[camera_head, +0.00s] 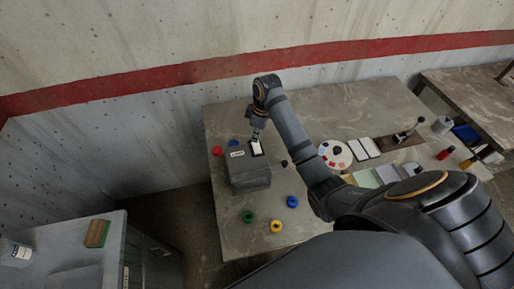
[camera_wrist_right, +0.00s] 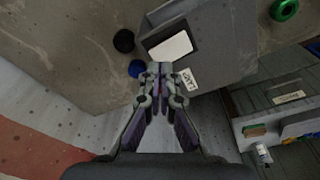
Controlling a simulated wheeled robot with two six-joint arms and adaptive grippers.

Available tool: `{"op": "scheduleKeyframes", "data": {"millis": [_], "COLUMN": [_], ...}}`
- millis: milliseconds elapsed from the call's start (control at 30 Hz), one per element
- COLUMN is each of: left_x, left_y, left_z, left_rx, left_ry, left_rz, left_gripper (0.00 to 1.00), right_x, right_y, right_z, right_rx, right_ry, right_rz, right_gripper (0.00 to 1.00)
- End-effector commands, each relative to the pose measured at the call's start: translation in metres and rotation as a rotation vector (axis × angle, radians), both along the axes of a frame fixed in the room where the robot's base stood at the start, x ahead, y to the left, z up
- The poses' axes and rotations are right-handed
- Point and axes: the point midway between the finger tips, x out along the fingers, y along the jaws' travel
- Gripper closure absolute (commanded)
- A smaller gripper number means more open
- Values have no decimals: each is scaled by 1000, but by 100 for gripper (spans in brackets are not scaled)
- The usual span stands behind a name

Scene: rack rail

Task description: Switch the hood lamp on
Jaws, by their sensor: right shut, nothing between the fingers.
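A grey box (camera_head: 250,178) with a small white label reading something like "LAMP" (camera_head: 237,154) stands on the stone-topped table. A white rocker-like plate (camera_head: 257,148) in a dark frame sits on its top. In the right wrist view the white plate (camera_wrist_right: 171,48) and the label (camera_wrist_right: 187,80) also show. My right gripper (camera_head: 256,137) is shut and empty, pointing down at the plate. In the wrist view its fingertips (camera_wrist_right: 160,68) are close to the plate's near edge; I cannot tell whether they touch. No lit lamp can be made out. My left gripper is not in view.
A round palette (camera_head: 335,154), white cards and a lever on a brown base (camera_head: 398,141) stand to the right. The wall is close behind.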

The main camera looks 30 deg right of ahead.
Motion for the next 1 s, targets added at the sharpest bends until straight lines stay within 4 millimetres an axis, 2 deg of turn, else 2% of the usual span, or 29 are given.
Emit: {"op": "scheduleKeyframes", "data": {"millis": [1000], "left_x": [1], "left_y": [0], "left_z": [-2], "left_rx": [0], "left_ry": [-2], "left_rz": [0], "left_gripper": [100], "right_x": [0], "right_y": [0], "right_z": [-8], "right_rx": [0], "right_ry": [0], "right_rz": [0], "right_gripper": [100]}}
